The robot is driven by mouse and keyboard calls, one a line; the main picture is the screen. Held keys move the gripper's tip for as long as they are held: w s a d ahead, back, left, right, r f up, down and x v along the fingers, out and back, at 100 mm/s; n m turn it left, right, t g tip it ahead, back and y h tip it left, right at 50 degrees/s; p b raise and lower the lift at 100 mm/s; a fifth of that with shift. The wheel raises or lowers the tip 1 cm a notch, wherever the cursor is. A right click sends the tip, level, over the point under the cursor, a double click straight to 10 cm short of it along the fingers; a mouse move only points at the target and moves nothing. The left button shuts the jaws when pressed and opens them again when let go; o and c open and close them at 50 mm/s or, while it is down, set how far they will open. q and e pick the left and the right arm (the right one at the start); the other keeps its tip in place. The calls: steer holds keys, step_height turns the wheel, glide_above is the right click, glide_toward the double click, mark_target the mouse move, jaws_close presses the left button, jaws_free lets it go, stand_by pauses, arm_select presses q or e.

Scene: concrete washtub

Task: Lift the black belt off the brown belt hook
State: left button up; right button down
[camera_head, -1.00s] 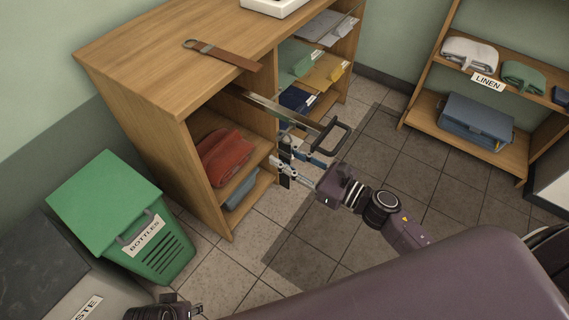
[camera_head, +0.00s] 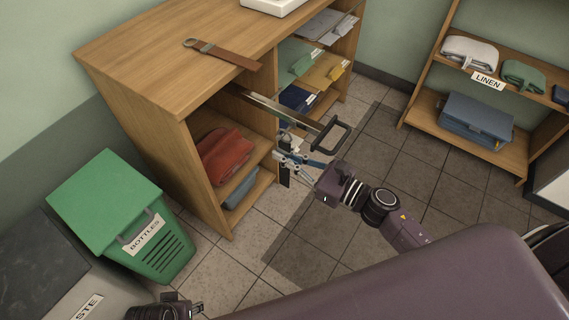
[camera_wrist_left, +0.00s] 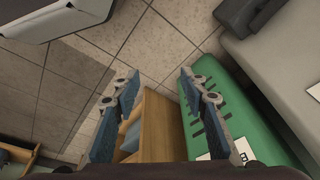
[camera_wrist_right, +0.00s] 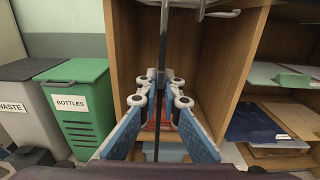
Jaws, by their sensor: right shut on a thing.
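The black belt (camera_head: 285,177) hangs as a narrow dark strip in front of the wooden cabinet; it also shows in the right wrist view (camera_wrist_right: 163,45), running down between the fingers. A metal bar with a dark looped end (camera_head: 331,135) juts from the cabinet just above; it seems to be the belt hook, though I cannot make out its brown part. My right gripper (camera_head: 283,157) is shut on the belt below the bar. The belt's contact with the hook is hard to see. My left gripper (camera_wrist_left: 158,76) is open and empty, low at the left.
A brown strap with a metal ring (camera_head: 222,53) lies on the cabinet top (camera_head: 140,65). Folded red cloth (camera_head: 222,156) is on a shelf behind my right gripper. A green bottles bin (camera_head: 105,200) stands left, a linen shelf (camera_head: 470,80) right. The floor between is clear.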

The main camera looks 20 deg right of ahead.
arm_select(q)
steer(key=shift+f, duration=0.2)
arm_select(e)
steer(key=shift+r, duration=0.15)
arm_select(q)
steer(key=shift+s+a+f, duration=0.1)
steer(key=shift+s+f, duration=0.1)
steer(key=shift+f, duration=0.2)
arm_select(e)
steer(key=shift+r, duration=0.15)
arm_select(q)
steer(key=shift+s+f, duration=0.1)
steer(key=shift+f, duration=0.3)
arm_select(e)
steer(key=shift+r, duration=0.15)
arm_select(q)
steer(key=shift+s+f+p, duration=0.15)
steer(key=shift+f+p, duration=0.1)
steer(key=shift+p, duration=0.05)
arm_select(e)
steer(key=shift+r, duration=0.1)
